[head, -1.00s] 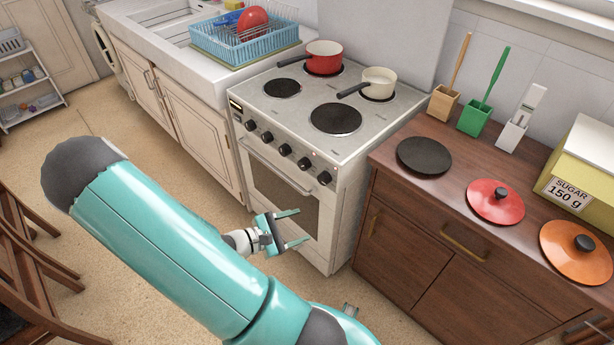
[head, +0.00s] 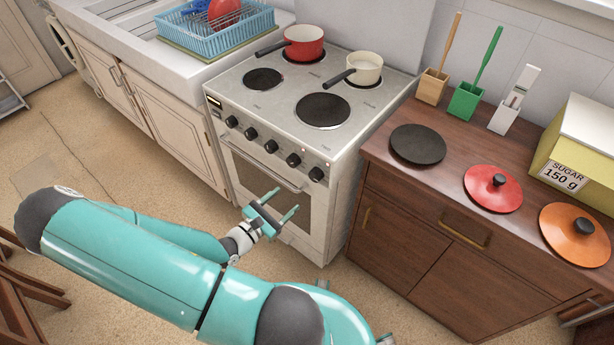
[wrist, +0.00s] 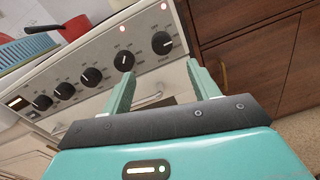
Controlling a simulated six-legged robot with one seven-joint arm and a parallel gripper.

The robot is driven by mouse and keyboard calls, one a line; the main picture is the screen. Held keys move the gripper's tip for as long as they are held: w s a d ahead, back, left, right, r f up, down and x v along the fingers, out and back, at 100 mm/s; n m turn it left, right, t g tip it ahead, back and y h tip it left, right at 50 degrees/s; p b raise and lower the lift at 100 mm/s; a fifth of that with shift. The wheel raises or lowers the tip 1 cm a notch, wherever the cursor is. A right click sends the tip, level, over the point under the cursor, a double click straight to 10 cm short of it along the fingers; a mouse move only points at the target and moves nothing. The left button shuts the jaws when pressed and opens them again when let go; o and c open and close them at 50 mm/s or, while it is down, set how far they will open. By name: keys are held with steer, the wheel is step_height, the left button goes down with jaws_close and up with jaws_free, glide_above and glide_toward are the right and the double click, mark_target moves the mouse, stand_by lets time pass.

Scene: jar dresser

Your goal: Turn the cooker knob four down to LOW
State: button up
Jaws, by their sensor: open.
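The cooker (head: 270,110) has a row of black knobs along its front panel. Knob four, counted from the left (head: 293,159), also shows in the wrist view (wrist: 124,60). Its white pointer mark looks tilted from the neighbouring knobs' marks; its setting label is too small to read. My gripper (head: 287,199) is open and empty, below and in front of the panel, apart from the knobs. In the wrist view its fingers (wrist: 162,72) point toward the panel, with knob four near the left fingertip and the last knob (wrist: 161,42) beyond the gap.
The oven door handle (head: 262,165) runs below the knobs, close to my gripper. A red pan (head: 304,43) and a cream pan (head: 364,69) stand on the back burners. A wooden dresser (head: 400,215) stands right of the cooker. Floor is clear in front of the sink cabinet.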

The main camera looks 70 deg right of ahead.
mark_target(313, 178)
steer(key=x, duration=1.2)
steer(key=shift+s, duration=0.25)
steer(key=shift+a, duration=0.1)
steer(key=c, duration=1)
